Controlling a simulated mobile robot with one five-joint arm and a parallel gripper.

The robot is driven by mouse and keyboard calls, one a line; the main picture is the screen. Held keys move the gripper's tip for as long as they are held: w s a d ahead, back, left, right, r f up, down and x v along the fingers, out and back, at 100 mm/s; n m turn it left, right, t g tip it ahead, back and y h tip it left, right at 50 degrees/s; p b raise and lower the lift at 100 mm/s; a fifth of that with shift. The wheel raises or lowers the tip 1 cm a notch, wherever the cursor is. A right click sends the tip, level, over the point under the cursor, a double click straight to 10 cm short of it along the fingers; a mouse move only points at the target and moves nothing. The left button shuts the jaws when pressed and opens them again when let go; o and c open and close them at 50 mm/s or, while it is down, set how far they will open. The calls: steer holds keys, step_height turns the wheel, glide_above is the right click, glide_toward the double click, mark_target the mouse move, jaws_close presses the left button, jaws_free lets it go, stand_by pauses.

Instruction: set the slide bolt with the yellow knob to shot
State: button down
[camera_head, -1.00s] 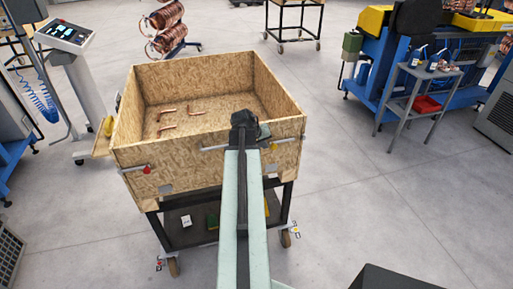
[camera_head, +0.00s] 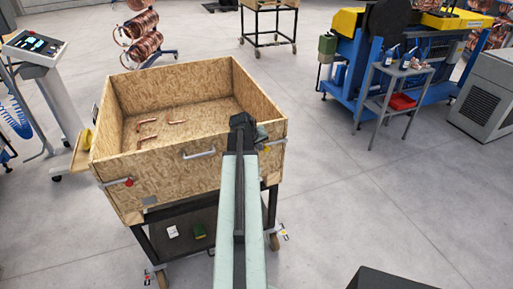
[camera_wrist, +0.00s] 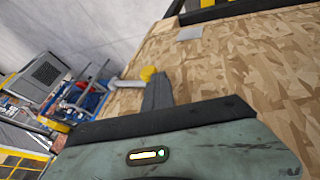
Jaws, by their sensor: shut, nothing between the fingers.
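The yellow knob (camera_head: 266,149) of the slide bolt is on the crate's front wall near its right corner, partly hidden by my gripper in the head view. In the wrist view the yellow knob (camera_wrist: 149,74) shows right at the fingertip, with the pale bolt bar (camera_wrist: 126,83) running left from it. My gripper (camera_head: 258,132) is shut and empty, beside the knob. In the wrist view the dark fingers (camera_wrist: 158,88) seem close to or touching the knob; I cannot tell which. The bolt's catch is not clear.
The chipboard crate (camera_head: 165,178) stands on a dark wheeled cart and holds several copper pieces (camera_head: 147,122). A pale handle (camera_head: 199,154) and a red knob (camera_head: 129,182) are on its front wall. Floor is free at the right, before a grey trolley (camera_head: 390,100).

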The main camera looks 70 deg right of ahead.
steer(key=shift+s, duration=0.3)
steer(key=w+a+r+p, duration=0.4)
steer(key=a+r+p, duration=0.4)
steer(key=r+p, duration=0.1)
steer(key=shift+a, duration=0.15)
steer(key=shift+w, duration=0.15)
